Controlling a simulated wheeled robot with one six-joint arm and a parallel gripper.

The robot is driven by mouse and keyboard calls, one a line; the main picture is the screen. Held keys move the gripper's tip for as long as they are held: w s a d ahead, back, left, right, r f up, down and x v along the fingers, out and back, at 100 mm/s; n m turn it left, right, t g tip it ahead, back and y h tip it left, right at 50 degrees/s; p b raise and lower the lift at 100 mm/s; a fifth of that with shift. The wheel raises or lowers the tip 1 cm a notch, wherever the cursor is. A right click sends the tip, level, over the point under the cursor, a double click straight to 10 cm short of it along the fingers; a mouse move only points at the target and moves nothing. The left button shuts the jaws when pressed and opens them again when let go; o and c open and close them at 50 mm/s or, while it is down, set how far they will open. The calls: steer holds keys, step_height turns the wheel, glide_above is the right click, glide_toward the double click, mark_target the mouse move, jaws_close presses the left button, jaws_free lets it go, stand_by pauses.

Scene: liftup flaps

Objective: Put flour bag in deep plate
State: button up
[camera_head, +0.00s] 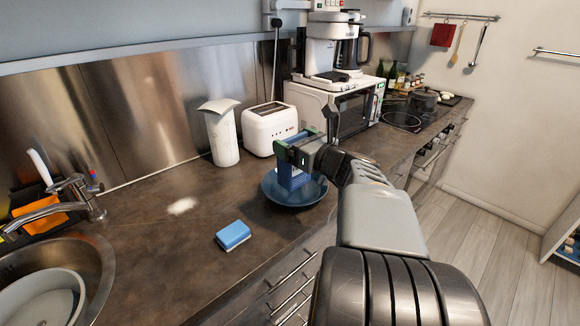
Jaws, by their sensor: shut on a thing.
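The flour bag (291,177), a blue packet, is held upright in my gripper (296,153). My gripper is shut on its upper part, and the fingers hide some of it. The deep plate (296,197) is a dark blue round dish on the counter, directly below and around the bag in the picture. The bag's lower end overlaps the inside of the plate; I cannot tell whether it touches the bottom. My arm comes in from the lower right.
A blue sponge (233,235) lies on the counter (180,250) left of the plate. A white toaster (270,129), a white canister (222,137) and a microwave (350,112) stand behind. The sink (88,262) is at left. A white powdery patch (181,206) lies on the counter.

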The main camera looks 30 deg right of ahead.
steer(key=w+d+f, duration=0.7)
steer(key=w+f, duration=0.2)
steer(key=f, duration=0.3)
steer(key=shift+w+b, duration=0.35)
steer(key=shift+b, duration=0.05)
steer(key=shift+f, duration=0.15)
steer(key=o, duration=1.3)
